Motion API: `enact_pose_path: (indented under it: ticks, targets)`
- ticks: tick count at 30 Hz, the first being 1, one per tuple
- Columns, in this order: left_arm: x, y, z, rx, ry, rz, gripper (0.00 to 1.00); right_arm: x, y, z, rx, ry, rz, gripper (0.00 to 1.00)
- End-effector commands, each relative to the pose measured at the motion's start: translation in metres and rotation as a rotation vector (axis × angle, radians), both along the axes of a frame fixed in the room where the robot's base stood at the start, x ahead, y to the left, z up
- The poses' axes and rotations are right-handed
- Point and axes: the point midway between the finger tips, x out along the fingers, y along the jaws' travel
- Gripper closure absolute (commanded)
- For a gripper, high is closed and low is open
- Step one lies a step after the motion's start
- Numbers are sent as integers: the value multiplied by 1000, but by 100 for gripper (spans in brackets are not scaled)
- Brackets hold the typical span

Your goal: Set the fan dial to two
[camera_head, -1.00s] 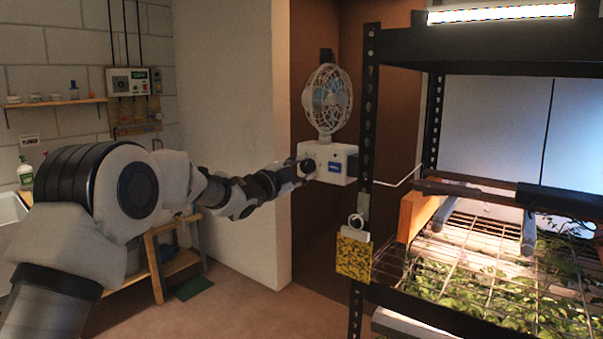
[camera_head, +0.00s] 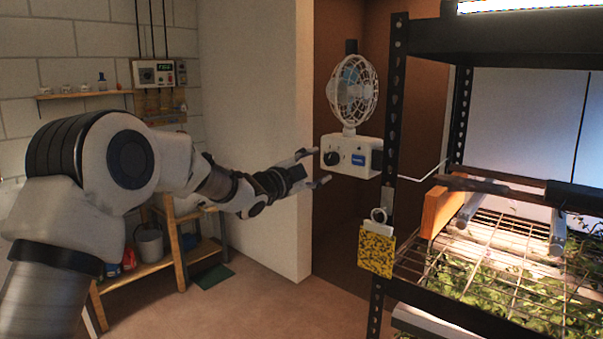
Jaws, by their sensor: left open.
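The white fan (camera_head: 352,90) stands on a pale control box (camera_head: 368,143) fixed at the left post of the rack. The box's front carries a round black dial (camera_head: 331,158) and a blue label. The dial's pointer setting is too small to read. My left gripper (camera_head: 317,167) is open and empty, its two fingers spread just left of the dial, one higher and one lower. A small gap shows between the fingertips and the dial. My right gripper is out of view.
The black rack post (camera_head: 392,130) stands right of the box, with a yellow speckled card (camera_head: 376,250) hanging below. Wire shelves with seedlings (camera_head: 500,275) lie to the right. A white wall edge (camera_head: 304,130) is behind my left gripper. A wooden bench (camera_head: 150,268) stands at the left.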

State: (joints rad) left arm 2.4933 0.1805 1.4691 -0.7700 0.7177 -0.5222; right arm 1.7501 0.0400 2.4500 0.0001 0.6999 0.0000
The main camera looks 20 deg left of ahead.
Motion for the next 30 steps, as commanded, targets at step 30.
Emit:
enact_pose_path:
  ticks: [30]
  targets:
    - [-66,25,-53,7,78,-5,39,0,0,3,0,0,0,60]
